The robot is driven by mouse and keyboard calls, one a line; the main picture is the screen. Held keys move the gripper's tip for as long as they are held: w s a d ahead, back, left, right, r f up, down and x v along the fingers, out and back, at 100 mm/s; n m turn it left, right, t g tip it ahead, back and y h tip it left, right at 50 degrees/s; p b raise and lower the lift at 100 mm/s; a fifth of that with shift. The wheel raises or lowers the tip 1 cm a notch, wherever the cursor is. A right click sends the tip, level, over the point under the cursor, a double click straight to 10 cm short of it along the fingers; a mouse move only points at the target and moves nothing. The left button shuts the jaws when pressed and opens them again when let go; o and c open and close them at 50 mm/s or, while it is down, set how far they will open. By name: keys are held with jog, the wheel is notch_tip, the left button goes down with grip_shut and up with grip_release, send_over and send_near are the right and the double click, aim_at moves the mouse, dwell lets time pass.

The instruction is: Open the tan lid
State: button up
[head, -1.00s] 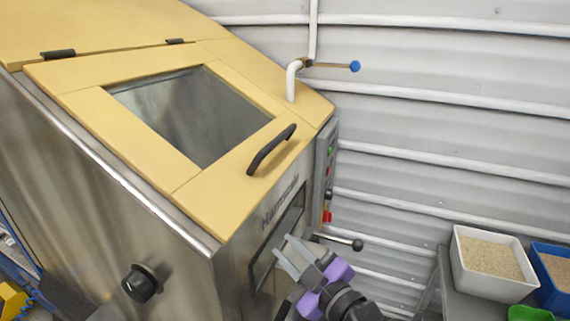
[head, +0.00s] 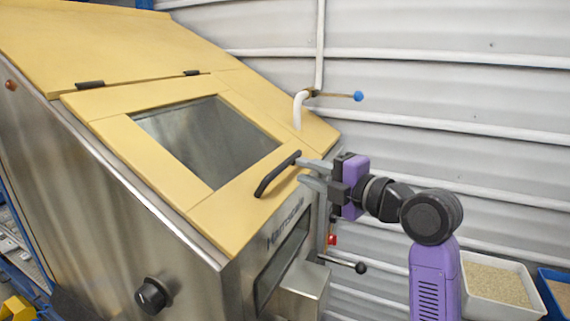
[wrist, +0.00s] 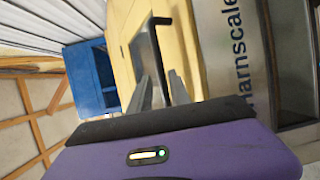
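The tan lid (head: 110,131) lies closed on the sloped top of the steel hopper, with a window in it and two dark hinges along its upper edge. Its black bar handle (head: 272,177) sits near the lower right edge. My gripper (head: 304,171) is at the handle's right end, fingers apart and pointing left. In the wrist view, the handle (wrist: 152,50) rises between and beyond the two grey fingers of my gripper (wrist: 160,82). The gap between fingers shows, and I cannot tell whether either finger touches the handle.
A white pipe with a blue-tipped valve lever (head: 357,96) stands behind the lid. A black-knobbed lever (head: 360,267) sticks out below my gripper. A black knob (head: 152,296) is on the hopper's side. A white bin (head: 497,285) of grain stands at right.

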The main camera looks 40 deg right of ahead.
aim_at(285, 165)
jog(key=w, duration=0.3)
jog(key=w+p, duration=0.1)
jog(key=w, duration=0.3)
jog(key=shift+w+d+f, duration=0.1)
jog(key=shift+d+f, duration=0.05)
jog(key=shift+f, duration=0.05)
grip_shut()
jog(key=shift+f, duration=0.15)
dwell(1.1)
